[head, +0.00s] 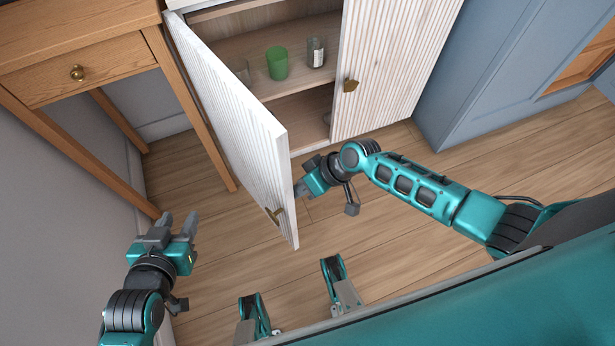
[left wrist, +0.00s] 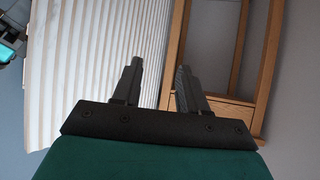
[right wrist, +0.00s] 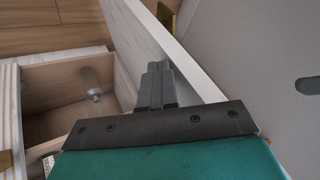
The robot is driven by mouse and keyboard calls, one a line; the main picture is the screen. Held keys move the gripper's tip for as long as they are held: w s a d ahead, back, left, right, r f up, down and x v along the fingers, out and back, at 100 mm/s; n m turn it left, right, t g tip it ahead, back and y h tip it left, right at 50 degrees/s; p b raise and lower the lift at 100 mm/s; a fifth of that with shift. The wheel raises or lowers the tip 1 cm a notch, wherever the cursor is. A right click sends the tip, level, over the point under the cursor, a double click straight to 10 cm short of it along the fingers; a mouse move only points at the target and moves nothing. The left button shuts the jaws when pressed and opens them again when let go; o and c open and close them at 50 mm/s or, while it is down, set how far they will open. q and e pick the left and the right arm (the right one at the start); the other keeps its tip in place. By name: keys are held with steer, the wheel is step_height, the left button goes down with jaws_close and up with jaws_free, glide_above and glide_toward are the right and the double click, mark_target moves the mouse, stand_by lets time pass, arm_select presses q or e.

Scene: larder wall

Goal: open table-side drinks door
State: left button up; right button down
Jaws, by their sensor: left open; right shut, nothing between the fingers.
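The table-side door (head: 235,120) of the white slatted drinks cabinet stands ajar, swung out toward me, with its brass handle (head: 275,214) near the lower free corner. My right gripper (head: 299,190) is shut and empty at the inner side of that door, close to its free edge. In the right wrist view the shut fingers (right wrist: 158,75) lie close against the door's inner face (right wrist: 150,40); I cannot tell whether they touch. My left gripper (head: 178,222) is open and empty, left of the door and apart from it. The left wrist view shows the slatted front (left wrist: 95,60) beside its open fingers (left wrist: 158,75).
The other cabinet door (head: 390,70) is shut, with a brass handle (head: 350,86). Inside, a green cup (head: 277,63) and a glass (head: 316,52) stand on a shelf. A wooden table (head: 85,75) with a drawer stands left. Blue panelling (head: 490,90) is at right. Floor in front is clear.

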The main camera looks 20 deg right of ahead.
arm_select(q)
steer(key=shift+s+a+r+y+p, duration=0.15)
steer(key=shift+s+a+r+p, duration=0.15)
steer(key=shift+a+p, duration=0.25)
steer(key=shift+s+a+r+y+p, duration=0.2)
steer(key=shift+s+a+p, duration=0.1)
steer(key=shift+p, duration=0.35)
arm_select(e)
steer(key=s+a, duration=0.2)
steer(key=a, duration=0.5)
steer(key=shift+s+a+m+t, duration=0.3)
steer(key=shift+s+m, duration=0.1)
arm_select(q)
steer(key=shift+d, duration=0.15)
arm_select(e)
steer(key=shift+d, duration=0.1)
